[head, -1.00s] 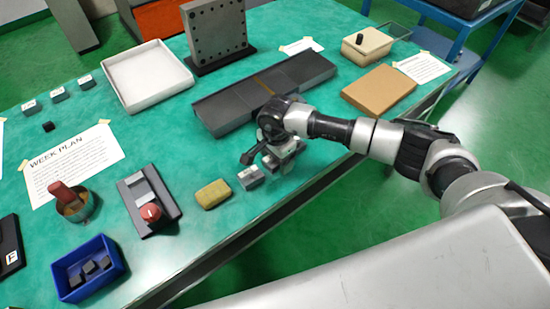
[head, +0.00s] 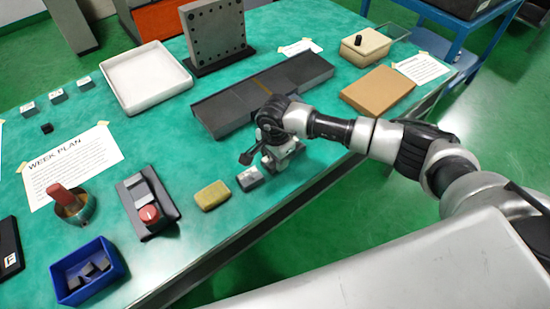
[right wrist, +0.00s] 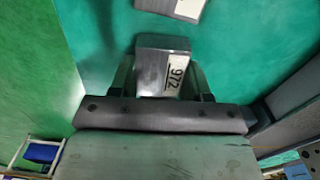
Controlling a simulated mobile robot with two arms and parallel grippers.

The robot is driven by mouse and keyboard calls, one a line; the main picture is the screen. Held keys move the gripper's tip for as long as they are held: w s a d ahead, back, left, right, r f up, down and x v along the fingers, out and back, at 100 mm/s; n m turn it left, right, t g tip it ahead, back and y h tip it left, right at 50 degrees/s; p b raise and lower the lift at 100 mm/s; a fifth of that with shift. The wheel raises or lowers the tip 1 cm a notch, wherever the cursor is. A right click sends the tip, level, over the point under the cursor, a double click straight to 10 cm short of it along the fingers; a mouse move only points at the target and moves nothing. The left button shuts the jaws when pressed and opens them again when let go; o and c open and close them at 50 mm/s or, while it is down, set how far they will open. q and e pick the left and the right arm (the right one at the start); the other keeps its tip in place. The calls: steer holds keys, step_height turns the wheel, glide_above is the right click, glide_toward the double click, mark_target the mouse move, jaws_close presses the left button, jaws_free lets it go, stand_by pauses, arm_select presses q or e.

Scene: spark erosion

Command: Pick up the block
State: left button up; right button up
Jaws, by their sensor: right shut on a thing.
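A grey metal block (right wrist: 160,65) with a white label reading 972 sits between the two fingers of my right gripper (right wrist: 163,78) in the right wrist view. The fingers are shut on its sides. In the head view my right gripper (head: 276,163) is low over the front part of the green table, and its fingers largely hide the held block. A second grey block with a pale label (head: 250,178) lies on the table just left of the gripper. My left gripper is not in view.
A yellow sponge-like piece (head: 212,195) lies left of the second block. A long dark grey plate (head: 262,92) lies behind the gripper. A red-knobbed device (head: 150,213) and a blue bin (head: 122,272) stand further left. The table's front edge is close.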

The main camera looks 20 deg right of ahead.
steer(key=shift+w+r, duration=0.1)
steer(key=shift+r, duration=0.35)
step_height(320, 180, up, 2)
steer(key=shift+r+b, duration=0.25)
steer(key=shift+b, duration=0.25)
steer(key=s+d+r+b, duration=0.2)
steer(key=s+d+r, duration=0.4)
steer(key=d, duration=0.5)
steer(key=s+a+r+n, duration=0.1)
steer(key=s+a+n, duration=0.6)
steer(key=n, duration=0.6)
steer(key=shift+s+a+r, duration=0.2)
steer(key=shift+s+a, duration=0.05)
steer(key=shift+s, duration=0.35)
